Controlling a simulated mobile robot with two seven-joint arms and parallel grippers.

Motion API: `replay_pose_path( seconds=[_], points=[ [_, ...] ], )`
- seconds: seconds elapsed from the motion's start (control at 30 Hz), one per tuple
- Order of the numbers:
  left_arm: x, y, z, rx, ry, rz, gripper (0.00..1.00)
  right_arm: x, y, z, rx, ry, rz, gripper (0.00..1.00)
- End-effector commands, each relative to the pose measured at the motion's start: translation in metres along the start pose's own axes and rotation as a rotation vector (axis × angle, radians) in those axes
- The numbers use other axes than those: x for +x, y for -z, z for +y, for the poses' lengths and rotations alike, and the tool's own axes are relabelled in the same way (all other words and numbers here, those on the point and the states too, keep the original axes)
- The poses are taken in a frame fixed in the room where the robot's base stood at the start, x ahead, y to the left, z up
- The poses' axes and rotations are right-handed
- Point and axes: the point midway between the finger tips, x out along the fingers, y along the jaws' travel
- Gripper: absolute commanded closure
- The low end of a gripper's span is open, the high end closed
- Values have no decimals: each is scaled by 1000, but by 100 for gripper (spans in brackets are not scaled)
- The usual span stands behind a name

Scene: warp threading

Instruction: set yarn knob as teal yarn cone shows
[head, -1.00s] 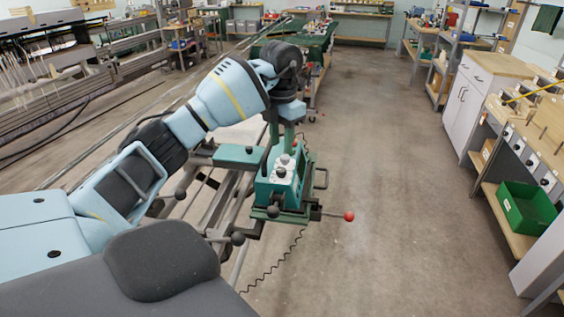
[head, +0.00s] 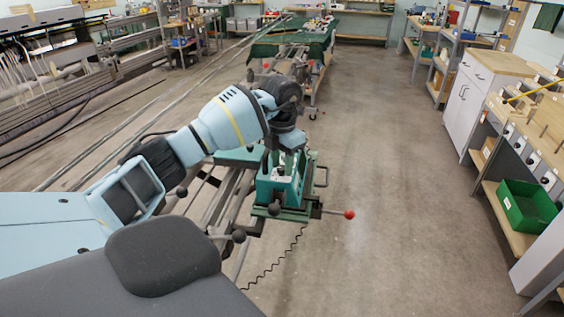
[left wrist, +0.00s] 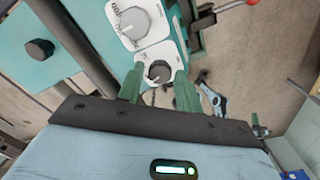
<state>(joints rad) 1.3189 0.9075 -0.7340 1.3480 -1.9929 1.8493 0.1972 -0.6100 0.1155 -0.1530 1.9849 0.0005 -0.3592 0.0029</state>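The teal control box (head: 278,190) stands on a green stand in the middle of the head view. In the left wrist view its panel carries two round knobs on white plates: a larger pale knob (left wrist: 134,22) and a darker knob (left wrist: 158,72). Lettering by the pale knob is too small to read. My left gripper (head: 283,158) points down at the top of the box. In the left wrist view its two green fingers (left wrist: 159,78) are apart, on either side of the darker knob, with gaps visible. I cannot make out a teal yarn cone. My right gripper is out of view.
A lever with a red ball (head: 349,215) sticks out right of the box, and dark ball handles (head: 238,237) sit at its left. The floor to the right is clear up to a bench with a green bin (head: 526,208).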

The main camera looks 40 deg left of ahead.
Motion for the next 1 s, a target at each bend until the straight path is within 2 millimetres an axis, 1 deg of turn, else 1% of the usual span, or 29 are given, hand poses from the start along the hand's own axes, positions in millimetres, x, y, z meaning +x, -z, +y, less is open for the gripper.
replay_pose_path(
  seconds=[0.17, 0.4, 0.57, 0.73, 1.0],
  points=[
    [0, 0, 0, 0, 0, 0, 65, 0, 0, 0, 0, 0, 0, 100],
    [0, 0, 0, 0, 0, 0, 96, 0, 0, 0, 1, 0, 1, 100],
    [0, 0, 0, 7, 0, 0, 97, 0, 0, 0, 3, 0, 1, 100],
    [-1, 0, 0, 52, -1, 0, 97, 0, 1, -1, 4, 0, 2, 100],
    [0, 0, 0, 227, 0, 1, 97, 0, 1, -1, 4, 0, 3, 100]
  ],
)
